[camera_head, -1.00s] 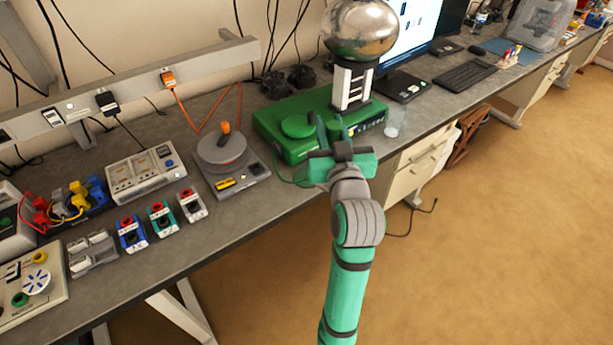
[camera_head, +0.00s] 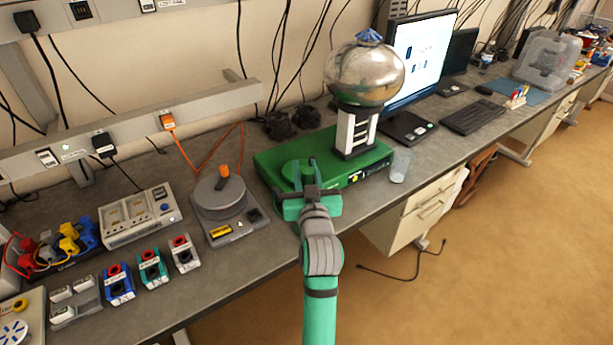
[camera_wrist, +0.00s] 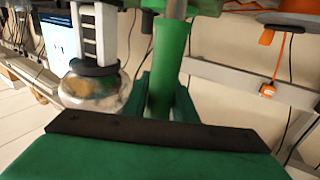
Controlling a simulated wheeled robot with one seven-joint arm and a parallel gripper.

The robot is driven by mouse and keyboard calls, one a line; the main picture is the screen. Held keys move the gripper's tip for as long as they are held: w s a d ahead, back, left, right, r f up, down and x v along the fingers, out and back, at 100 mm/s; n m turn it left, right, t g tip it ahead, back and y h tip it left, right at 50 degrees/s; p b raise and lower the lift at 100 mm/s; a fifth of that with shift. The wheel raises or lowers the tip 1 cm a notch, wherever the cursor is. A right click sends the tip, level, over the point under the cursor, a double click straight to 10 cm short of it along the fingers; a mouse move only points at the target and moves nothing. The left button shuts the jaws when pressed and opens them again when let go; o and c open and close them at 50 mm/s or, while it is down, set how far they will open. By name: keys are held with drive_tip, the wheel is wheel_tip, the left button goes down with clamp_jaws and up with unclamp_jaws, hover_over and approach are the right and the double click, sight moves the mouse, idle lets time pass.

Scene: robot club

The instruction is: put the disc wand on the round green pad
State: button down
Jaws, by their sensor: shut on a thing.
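The round green pad (camera_head: 289,171) lies on the near left part of the green box (camera_head: 362,164). My gripper (camera_head: 306,187) is at the pad's near side in the head view and hides part of it. In the wrist view, my gripper (camera_wrist: 165,98) is shut on an upright green handle (camera_wrist: 168,58), which I take to be the disc wand's. A grey piece at the handle's end is cut off by the top of that view. The wand's disc cannot be made out, nor whether it touches the pad.
A silver sphere on a white column (camera_head: 362,78) stands on the box just right of my gripper. A clear cup (camera_head: 400,166) is near the bench edge. A grey turntable (camera_head: 220,197) with an orange knob stands to the left.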

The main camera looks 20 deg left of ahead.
drive_tip(key=f, duration=0.2)
drive_tip(key=w+f, duration=0.1)
drive_tip(key=f, duration=0.1)
drive_tip(key=shift+a+f, duration=0.1)
drive_tip(key=shift+f, duration=0.2)
drive_tip(key=c, duration=1.4)
unclamp_jaws()
drive_tip(key=shift+c, duration=0.2)
drive_tip(key=shift+s, duration=0.1)
drive_tip(key=v, duration=1.2)
